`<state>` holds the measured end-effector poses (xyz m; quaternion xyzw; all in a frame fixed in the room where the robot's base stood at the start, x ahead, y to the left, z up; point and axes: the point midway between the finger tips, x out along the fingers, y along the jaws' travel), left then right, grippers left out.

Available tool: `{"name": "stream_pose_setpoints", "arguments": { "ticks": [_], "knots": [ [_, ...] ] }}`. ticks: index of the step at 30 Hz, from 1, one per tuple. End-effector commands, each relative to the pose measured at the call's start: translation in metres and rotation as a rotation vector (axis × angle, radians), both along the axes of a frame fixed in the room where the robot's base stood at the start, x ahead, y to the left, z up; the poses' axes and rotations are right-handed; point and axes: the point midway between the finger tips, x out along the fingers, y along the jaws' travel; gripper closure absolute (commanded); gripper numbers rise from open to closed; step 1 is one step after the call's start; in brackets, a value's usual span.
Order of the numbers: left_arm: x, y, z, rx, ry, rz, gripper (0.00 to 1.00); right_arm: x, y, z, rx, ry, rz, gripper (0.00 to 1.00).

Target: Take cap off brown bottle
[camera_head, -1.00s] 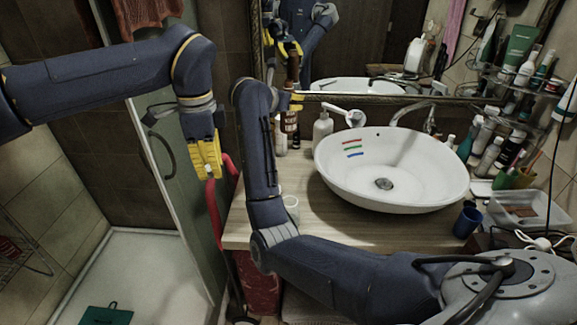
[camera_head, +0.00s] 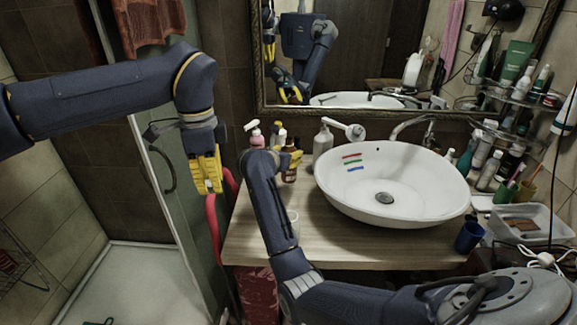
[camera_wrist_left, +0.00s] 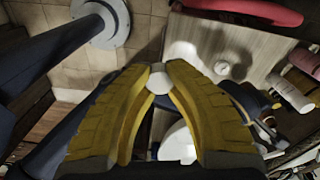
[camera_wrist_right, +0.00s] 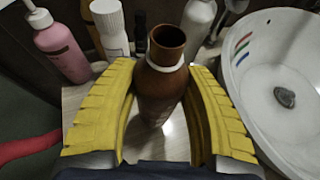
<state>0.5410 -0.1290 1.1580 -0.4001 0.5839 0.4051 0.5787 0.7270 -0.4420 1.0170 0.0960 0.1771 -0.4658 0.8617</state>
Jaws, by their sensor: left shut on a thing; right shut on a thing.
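The brown bottle (camera_wrist_right: 153,100) is upright between the fingers of my right gripper (camera_wrist_right: 158,80), at the back left of the counter. Its mouth is open and dark inside, with a pale ring round the neck and no cap on it. In the head view the bottle (camera_head: 290,172) shows partly behind my right arm. My left gripper (camera_head: 208,186) points down, left of the counter and well apart from the bottle. In the left wrist view it is shut on a small white cap (camera_wrist_left: 160,92) between its fingertips.
A pink pump bottle (camera_wrist_right: 62,48), a white bottle (camera_wrist_right: 112,28) and a grey bottle (camera_head: 322,145) stand close round the brown bottle. The white basin (camera_head: 340,195) is to its right. A red curved tube (camera_head: 213,235) runs below my left gripper.

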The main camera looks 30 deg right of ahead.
Motion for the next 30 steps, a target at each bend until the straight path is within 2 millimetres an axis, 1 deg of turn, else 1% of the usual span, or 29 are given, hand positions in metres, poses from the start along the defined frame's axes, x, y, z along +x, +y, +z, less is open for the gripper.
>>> {"name": "stream_pose_setpoints", "arguments": {
  "ticks": [2,9,12,15,28,29,30],
  "knots": [
    [0.0,0.0,0.0,0.0,0.0,0.0,1.0,0.0,0.0,-0.004,-0.001,0.0,0.0,1.0],
    [0.0,0.0,0.0,0.0,0.0,0.0,1.0,0.0,-0.001,-0.031,-0.002,0.002,-0.001,1.0],
    [0.0,0.0,0.0,0.0,0.0,0.0,1.0,0.0,-0.001,-0.039,-0.002,0.001,-0.001,1.0],
    [0.0,0.0,0.0,0.0,0.0,0.0,1.0,0.0,0.0,-0.042,-0.001,-0.001,0.0,1.0],
    [0.0,0.0,0.0,0.0,0.0,0.0,1.0,0.0,0.0,-0.046,0.0,0.0,0.0,1.0],
    [0.0,0.0,0.0,0.0,0.0,0.0,1.0,0.0,0.0,-0.046,0.001,0.001,0.0,0.48],
    [0.0,0.0,0.0,0.0,0.0,0.0,1.0,0.0,0.0,-0.046,0.001,0.001,0.0,0.43]
  ]
}}
